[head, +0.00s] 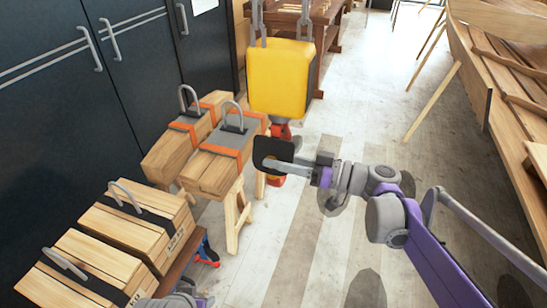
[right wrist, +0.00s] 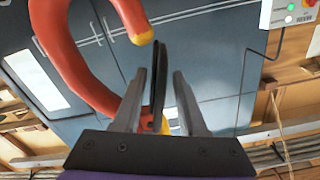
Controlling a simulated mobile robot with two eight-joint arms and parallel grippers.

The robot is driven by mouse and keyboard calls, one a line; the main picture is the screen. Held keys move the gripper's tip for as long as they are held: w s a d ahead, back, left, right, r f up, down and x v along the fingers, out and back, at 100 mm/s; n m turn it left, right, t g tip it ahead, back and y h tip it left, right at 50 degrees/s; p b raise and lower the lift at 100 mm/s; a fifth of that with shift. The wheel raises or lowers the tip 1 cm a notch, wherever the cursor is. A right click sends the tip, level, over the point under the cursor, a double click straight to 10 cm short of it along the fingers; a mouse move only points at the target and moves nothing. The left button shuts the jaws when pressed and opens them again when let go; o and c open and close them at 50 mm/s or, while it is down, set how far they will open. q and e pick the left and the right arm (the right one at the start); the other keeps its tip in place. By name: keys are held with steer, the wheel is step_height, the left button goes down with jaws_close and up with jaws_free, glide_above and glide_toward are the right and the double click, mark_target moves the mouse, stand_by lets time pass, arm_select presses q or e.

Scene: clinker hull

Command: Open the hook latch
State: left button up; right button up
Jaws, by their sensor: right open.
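The yellow hoist block (head: 280,78) hangs from chains with an orange-red hook (head: 281,130) under it. In the right wrist view the hook (right wrist: 88,70) curves round on the left to a yellow tip. The latch, a dark flat plate (head: 262,147), shows edge-on in the right wrist view (right wrist: 158,85), its upper end near the hook tip. My right gripper (head: 270,161) is open, with one finger on each side of the plate (right wrist: 160,95); the left finger is very close, and contact cannot be told. In the head view the gripper and plate hide part of the hook. My left gripper is not in view.
Wooden crates with metal handles (head: 215,165) stand on trestles below and left of the hook, with more crates (head: 130,235) nearer. Dark cabinets (head: 60,100) line the left. A wooden hull (head: 500,70) stands at right. The floor between is mostly clear.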

steer(key=shift+w+a, duration=0.2)
steer(key=shift+a, duration=0.45)
jaws_close()
stand_by(1.0)
